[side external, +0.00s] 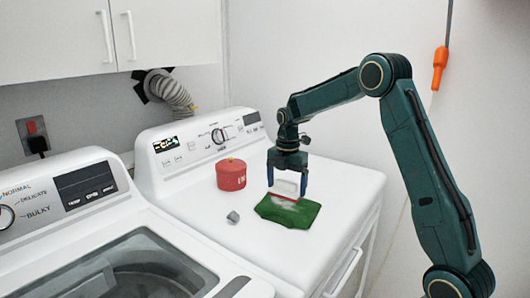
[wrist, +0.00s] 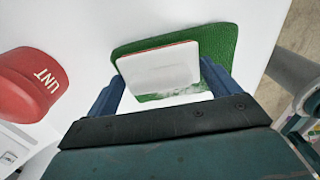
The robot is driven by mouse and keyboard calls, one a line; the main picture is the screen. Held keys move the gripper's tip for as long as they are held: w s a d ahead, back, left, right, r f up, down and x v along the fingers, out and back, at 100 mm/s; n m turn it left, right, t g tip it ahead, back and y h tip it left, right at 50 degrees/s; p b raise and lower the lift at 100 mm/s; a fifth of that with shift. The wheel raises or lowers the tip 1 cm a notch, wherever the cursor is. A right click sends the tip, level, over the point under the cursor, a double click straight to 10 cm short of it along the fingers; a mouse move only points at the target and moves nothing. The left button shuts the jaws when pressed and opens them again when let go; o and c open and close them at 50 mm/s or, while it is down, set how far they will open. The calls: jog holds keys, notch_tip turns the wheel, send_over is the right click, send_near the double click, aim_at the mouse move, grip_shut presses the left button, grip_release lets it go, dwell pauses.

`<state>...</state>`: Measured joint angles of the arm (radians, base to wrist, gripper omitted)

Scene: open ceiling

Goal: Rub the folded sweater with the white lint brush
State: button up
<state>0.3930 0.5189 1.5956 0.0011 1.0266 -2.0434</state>
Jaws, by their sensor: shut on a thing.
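The folded green sweater (side external: 300,217) lies flat on the white dryer top, with a pale lint patch on it; it also shows in the wrist view (wrist: 222,40). My gripper (side external: 286,186) is above the sweater's far edge, with its blue fingers shut on the white lint brush (side external: 285,184). In the wrist view the brush (wrist: 160,68) sits between the two fingers, with a thin red edge along its far side. The brush's lower edge is at or just above the sweater; I cannot tell whether they touch.
A red lidded tin (side external: 231,175) with white lettering stands left of the sweater. A small grey lump (side external: 233,217) lies on the dryer top (side external: 195,200) in front of the tin. The washer (side external: 75,235) stands at the left. The dryer's control panel rises behind.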

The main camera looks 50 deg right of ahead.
aim_at(296, 194)
jog(key=a, duration=0.7)
jog(key=shift+s+a, duration=0.1)
jog(key=shift+s, duration=0.9)
jog(key=shift+s+d, duration=0.2)
jog(key=shift+d, duration=0.15)
jog(key=shift+w+d, duration=0.15)
jog(key=shift+d, duration=1.6)
jog(key=shift+w+d, duration=0.15)
jog(key=shift+d, duration=1.55)
jog(key=shift+s+d, duration=0.15)
jog(key=shift+s, duration=0.8)
jog(key=shift+a, duration=0.5)
jog(key=shift+s+a, duration=0.2)
jog(key=shift+a, duration=3.2)
jog(key=shift+d+r, duration=0.15)
jog(key=shift+r, duration=3.9)
